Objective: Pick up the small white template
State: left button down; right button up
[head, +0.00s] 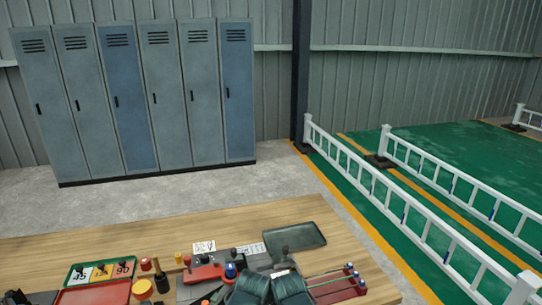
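A small white plate marked 45 (81,274) lies at the left of a green-rimmed tray (70,283) on the table, with a dark knob on it. An orange plate (102,272) and a green plate marked 90 (123,268) lie beside it. Two flat white cards with dark marks, a smaller one (204,247) and a longer one (250,249), lie farther back. Which white piece is the template is not certain. Neither of my grippers can be made out in the head view.
The wooden table (150,232) is clear at the back. A red tray (93,294), a red tool (203,272), dark gloves (290,288), a dark tray (295,237) and a red rack (335,288) crowd its front. Lockers (140,100) and white railings (400,205) stand beyond.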

aim_at(80, 276)
jog(key=u, duration=1.5)
